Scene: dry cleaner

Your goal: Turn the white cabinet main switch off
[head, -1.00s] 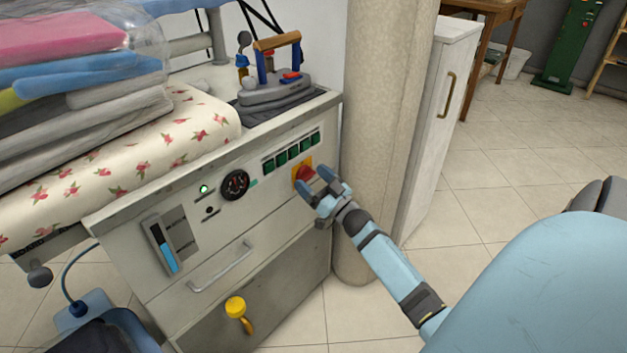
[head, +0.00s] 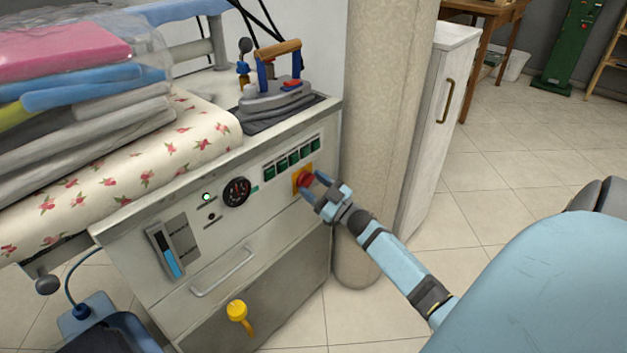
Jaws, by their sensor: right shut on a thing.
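The white cabinet (head: 281,233) stands in the middle of the head view, with a control panel on its front. Its main switch is a red knob (head: 304,179) on a yellow plate (head: 296,181) at the panel's right end. My right gripper (head: 313,187) is at the switch, its blue fingers shut on the red knob. The fingers hide part of the knob, so its exact angle is hard to read. A green lamp (head: 206,197) on the panel is lit, left of a black round dial (head: 237,191). My left gripper is not in view.
An iron (head: 275,92) stands on the cabinet top. Left is a flowered ironing board (head: 150,165) with wrapped folded laundry (head: 75,75). A stone column (head: 385,100) rises close behind my right gripper. A yellow knob (head: 237,311) sticks out low on the front.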

